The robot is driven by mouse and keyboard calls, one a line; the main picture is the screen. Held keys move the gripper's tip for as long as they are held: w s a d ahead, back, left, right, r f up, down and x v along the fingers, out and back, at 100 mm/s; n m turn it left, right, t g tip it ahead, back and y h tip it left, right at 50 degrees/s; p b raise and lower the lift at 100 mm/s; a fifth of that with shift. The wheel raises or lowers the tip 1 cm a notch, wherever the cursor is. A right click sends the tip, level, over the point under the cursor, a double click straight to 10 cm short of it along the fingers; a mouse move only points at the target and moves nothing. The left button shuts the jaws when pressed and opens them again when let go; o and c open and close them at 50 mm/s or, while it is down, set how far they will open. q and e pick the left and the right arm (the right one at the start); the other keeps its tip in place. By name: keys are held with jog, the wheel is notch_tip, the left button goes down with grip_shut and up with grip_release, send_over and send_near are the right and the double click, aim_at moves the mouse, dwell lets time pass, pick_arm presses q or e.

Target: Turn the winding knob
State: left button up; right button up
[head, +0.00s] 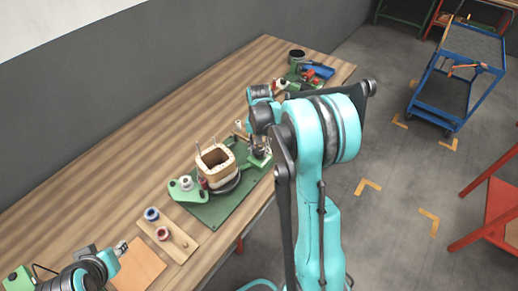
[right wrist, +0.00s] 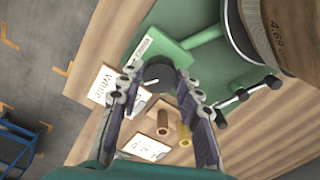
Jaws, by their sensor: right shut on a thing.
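The winding machine stands on a green base plate (head: 215,208) on the wooden table and carries a square coil (head: 215,165). Its dark round knob (right wrist: 159,72) shows in the right wrist view, at the end of a green block (right wrist: 155,45). My right gripper (right wrist: 156,78) is shut on the knob, one finger on each side. In the head view my right gripper (head: 259,150) is at the right side of the machine, and the knob is largely hidden there. My left gripper (head: 121,246) is low at the left, over the table, away from the machine; its finger opening is too small to judge.
A wooden board (head: 174,233) with blue and red spools lies in front of the machine. Several small tools and a dark cup (head: 296,56) are at the table's far end. A blue cart (head: 460,80) and red stands are on the floor to the right.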

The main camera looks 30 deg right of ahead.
aim_at(259, 151)
jog(key=o, duration=1.2)
jog(key=shift+c, duration=0.2)
notch_tip(259, 151, up, 12)
